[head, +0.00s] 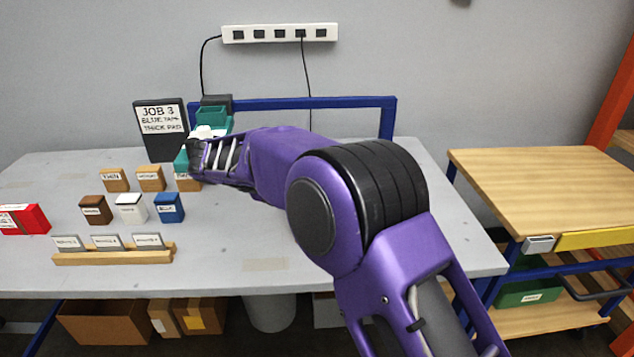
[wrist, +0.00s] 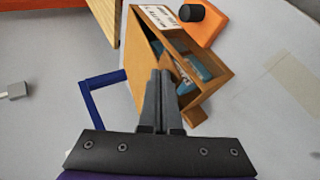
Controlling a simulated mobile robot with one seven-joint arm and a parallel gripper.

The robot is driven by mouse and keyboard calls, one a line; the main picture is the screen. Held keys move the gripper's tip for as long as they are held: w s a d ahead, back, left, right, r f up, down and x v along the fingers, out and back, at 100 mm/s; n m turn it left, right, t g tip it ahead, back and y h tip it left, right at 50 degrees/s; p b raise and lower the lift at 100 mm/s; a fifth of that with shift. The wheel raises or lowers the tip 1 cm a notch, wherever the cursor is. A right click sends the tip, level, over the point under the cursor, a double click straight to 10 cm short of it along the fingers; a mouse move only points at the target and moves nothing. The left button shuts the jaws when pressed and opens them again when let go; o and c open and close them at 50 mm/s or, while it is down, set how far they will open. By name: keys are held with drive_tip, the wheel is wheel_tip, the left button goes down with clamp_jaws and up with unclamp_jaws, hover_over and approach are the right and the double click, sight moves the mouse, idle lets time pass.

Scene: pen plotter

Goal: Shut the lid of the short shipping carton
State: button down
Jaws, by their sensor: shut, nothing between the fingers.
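In the wrist view my gripper (wrist: 160,74) is shut and empty. Its fingertips overlap a brown, box-like thing (wrist: 148,68) with an open side and blue items (wrist: 196,67) inside. A white label (wrist: 160,17) on it is too small to read, and I cannot tell whether it is the short shipping carton or whether the fingers touch it. In the head view a wide brown carton (head: 100,325) and narrower cartons (head: 205,317) stand under the table at the left. Their lids are not clear. My fingers are not distinct in the head view.
The grey table (head: 240,230) holds small labelled blocks (head: 130,208), a red box (head: 25,219), a black job sign (head: 160,130) and teal parts (head: 212,115). A blue frame (head: 320,103) stands behind. A wooden cart (head: 545,180) is at the right. The table's front middle is clear.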

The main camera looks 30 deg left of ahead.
drive_tip(key=shift+n+t+h, duration=0.3)
drive_tip(key=shift+t+h, duration=0.5)
drive_tip(key=shift+s+a+f+b, duration=0.1)
drive_tip(key=shift+a+f+b, duration=0.05)
drive_tip(key=shift+f, duration=0.75)
drive_tip(key=shift+s+a+f+b, duration=0.1)
drive_tip(key=shift+a+f+b, duration=0.05)
drive_tip(key=shift+f, duration=0.7)
drive_tip(key=shift+s+a+f+b, duration=0.1)
drive_tip(key=shift+a+f+b, duration=0.05)
drive_tip(key=shift+f, duration=0.85)
